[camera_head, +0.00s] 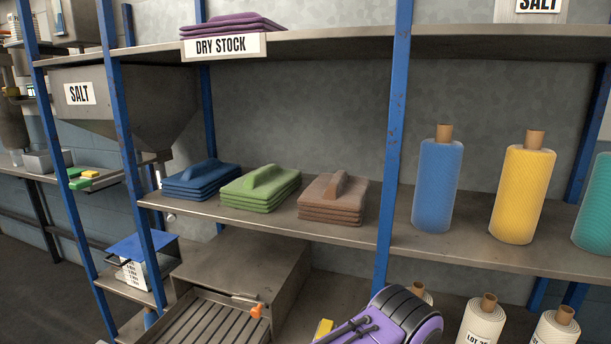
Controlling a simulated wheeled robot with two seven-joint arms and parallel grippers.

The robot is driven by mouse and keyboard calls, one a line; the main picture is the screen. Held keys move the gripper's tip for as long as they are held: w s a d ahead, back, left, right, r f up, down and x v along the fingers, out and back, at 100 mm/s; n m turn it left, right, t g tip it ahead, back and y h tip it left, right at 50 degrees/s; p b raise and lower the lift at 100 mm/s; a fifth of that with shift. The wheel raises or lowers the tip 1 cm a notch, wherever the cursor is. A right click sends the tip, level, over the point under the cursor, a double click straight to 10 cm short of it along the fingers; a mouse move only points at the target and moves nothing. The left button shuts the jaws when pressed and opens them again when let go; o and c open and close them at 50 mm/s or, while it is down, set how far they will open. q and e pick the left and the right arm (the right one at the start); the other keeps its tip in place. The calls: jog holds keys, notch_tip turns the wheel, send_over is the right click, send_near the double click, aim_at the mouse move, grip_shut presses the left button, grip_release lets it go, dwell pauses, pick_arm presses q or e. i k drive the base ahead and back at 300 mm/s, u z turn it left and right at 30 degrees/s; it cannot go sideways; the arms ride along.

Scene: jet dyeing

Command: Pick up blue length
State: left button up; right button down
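A blue folded stack (200,180) with a raised fold or grip on top lies at the left of the middle shelf, left of a green stack. A blue roll (437,186) on a brown core stands upright further right on the same shelf, past the blue post. The picture does not tell which of the two is the blue length. Neither of my grippers can be made out, and nothing touches either blue thing.
Green (262,190) and brown (333,200) stacks and a yellow roll (522,190) share the middle shelf (280,225). Blue posts (392,150) stand at its front. A purple and black part (405,318) is at the bottom. A metal box (240,275) sits below.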

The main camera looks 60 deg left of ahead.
aim_at(200, 181)
jog(key=z, duration=0.45)
jog(key=k, duration=1.55)
jog(key=u, duration=1.65)
jog(key=i, duration=0.25)
